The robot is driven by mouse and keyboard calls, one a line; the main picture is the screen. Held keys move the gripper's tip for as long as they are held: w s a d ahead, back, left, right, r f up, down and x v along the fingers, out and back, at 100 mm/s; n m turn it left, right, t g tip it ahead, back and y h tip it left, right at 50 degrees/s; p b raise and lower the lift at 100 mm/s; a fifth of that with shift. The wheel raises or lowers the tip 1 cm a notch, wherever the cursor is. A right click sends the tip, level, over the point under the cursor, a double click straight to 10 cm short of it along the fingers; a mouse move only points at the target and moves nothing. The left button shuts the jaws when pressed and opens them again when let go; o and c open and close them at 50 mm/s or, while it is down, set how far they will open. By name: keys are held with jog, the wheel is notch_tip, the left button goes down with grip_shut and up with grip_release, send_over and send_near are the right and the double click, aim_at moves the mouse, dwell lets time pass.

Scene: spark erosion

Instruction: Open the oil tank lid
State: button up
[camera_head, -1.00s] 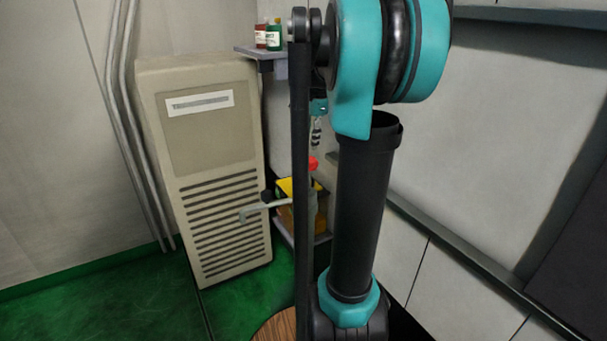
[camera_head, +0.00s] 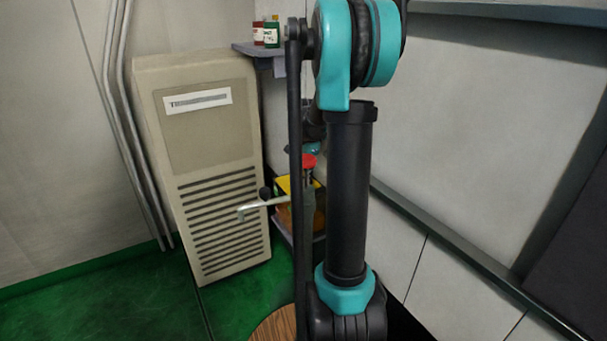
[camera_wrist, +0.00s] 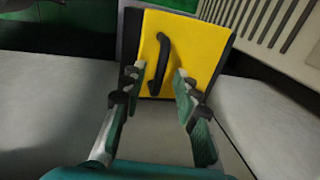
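The oil tank's yellow lid (camera_wrist: 191,40) lies flat and looks closed in the wrist view, with a black bar handle (camera_wrist: 160,64) running along it. My gripper (camera_wrist: 155,80) is open, with its two fingers apart on either side of the handle's near end. No contact with the handle shows. In the head view, a strip of the yellow lid (camera_head: 283,184) shows on the orange-brown tank (camera_head: 284,215) in the corner. My own arm hides most of the tank there and the fingers are not clearly visible.
A beige vented cabinet (camera_head: 208,130) stands left of the tank. A lever arm with a dark knob (camera_head: 265,193) and a red-topped part (camera_head: 309,161) stand close in front of the tank. Bottles (camera_head: 266,33) sit on a shelf above. A wall is close on the right.

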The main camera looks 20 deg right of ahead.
jog(key=shift+f, duration=0.1)
grip_shut()
jog(key=shift+w, duration=0.1)
dwell(0.5)
